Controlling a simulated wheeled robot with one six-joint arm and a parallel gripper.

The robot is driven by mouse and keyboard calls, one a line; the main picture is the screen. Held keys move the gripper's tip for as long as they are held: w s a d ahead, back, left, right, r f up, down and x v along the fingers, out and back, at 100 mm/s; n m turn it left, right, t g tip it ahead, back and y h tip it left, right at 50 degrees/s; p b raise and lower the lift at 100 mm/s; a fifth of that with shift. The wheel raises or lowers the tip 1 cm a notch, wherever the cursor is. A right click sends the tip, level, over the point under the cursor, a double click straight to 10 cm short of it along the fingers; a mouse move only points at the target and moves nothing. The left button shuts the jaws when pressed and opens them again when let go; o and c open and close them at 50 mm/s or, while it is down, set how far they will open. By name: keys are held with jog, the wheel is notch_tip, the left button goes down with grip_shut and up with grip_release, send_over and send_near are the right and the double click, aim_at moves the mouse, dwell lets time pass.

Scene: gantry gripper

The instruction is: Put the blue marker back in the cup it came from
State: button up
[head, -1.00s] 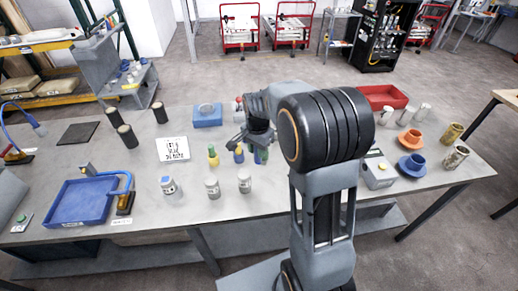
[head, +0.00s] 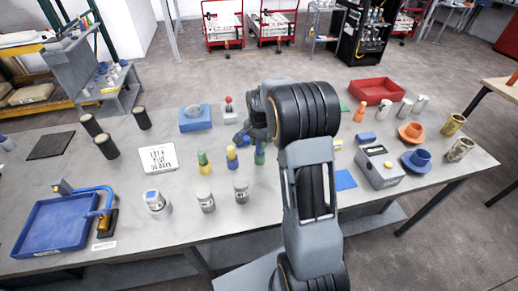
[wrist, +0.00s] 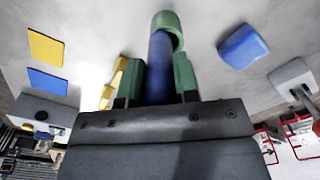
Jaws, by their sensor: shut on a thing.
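The blue marker (wrist: 160,65) is between the two green-faced fingers of my gripper (wrist: 158,82) in the wrist view. My gripper is shut on it. A green rounded part (wrist: 166,27) surrounds the marker's far end; I cannot tell whether it is a cap or a cup. In the head view my gripper (head: 246,134) is above the table, partly hidden by my dark arm. Left of that stand a blue-and-yellow item (head: 232,158) and a yellow-and-green item (head: 203,162).
Lidded jars (head: 206,202) stand in front. A blue box (head: 195,118) and a red-knobbed joystick (head: 228,106) are behind. A blue tray (head: 62,225) is at left.

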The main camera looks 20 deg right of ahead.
jog(key=f+b, duration=0.1)
jog(key=w+f+b, duration=0.1)
jog(key=f, duration=0.1)
jog(key=d+f+b, duration=0.1)
jog(key=shift+w+f, duration=0.25)
jog(key=shift+w, duration=0.05)
jog(key=shift+s+a+f, duration=0.1)
jog(key=shift+f, duration=0.05)
jog(key=shift+f, duration=0.1)
jog(key=shift+f, duration=0.1)
jog(key=o, duration=0.9)
jog(key=s+a+r+n+b, duration=0.1)
jog(key=s+a+r+n, duration=0.15)
jog(key=r, duration=1.25)
jog(key=s+a+n+t, duration=0.1)
jog(key=s+a+n, duration=0.1)
jog(key=s, duration=0.4)
jog(key=s+a+n+t, duration=0.2)
jog(key=s+a+n, duration=0.1)
jog(key=s, duration=0.4)
jog(key=s+a+f+n+t, duration=0.1)
jog(key=s+a+n, duration=0.2)
jog(key=s, duration=0.3)
jog(key=shift+s+n, duration=0.3)
jog(key=shift+n, duration=0.15)
